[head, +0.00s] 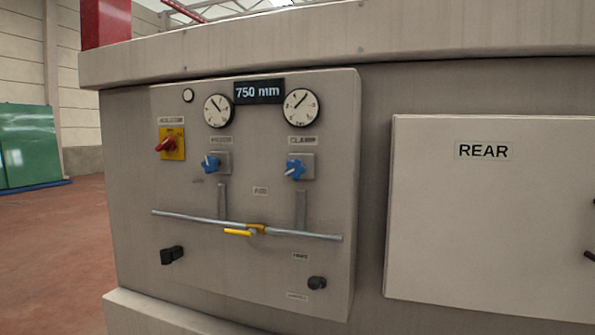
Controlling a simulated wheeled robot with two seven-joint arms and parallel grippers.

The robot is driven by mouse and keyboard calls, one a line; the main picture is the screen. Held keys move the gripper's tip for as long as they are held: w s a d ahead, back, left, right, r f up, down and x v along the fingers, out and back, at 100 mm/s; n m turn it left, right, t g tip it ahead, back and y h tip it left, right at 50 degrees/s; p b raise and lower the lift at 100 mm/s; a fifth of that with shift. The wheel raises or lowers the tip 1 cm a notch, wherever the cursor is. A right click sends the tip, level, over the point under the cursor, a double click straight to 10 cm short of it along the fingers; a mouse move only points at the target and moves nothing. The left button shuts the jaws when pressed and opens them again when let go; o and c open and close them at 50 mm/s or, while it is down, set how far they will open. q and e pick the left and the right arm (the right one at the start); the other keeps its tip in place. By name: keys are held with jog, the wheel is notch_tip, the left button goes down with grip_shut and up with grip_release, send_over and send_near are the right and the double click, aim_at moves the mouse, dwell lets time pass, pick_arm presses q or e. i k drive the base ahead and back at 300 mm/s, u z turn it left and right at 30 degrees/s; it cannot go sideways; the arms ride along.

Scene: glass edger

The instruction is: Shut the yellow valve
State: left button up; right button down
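The yellow valve (256,229) sits on a thin grey horizontal pipe (190,217) low on the control panel, in the head view. Its yellow handle (238,233) points left, roughly along the pipe. Neither of my grippers shows in the head view.
The grey panel (335,160) carries two gauges (218,111), two blue knobs (296,170), a red switch on a yellow plate (177,155) and black knobs (317,283). A box marked REAR (480,220) protrudes at right. Open floor (50,240) lies at left.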

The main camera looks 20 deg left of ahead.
aim_at(251, 232)
jog(key=z, duration=0.05)
jog(key=k, duration=0.6)
jog(key=u, duration=0.55)
jog(key=i, duration=1.15)
jog(key=z, duration=0.4)
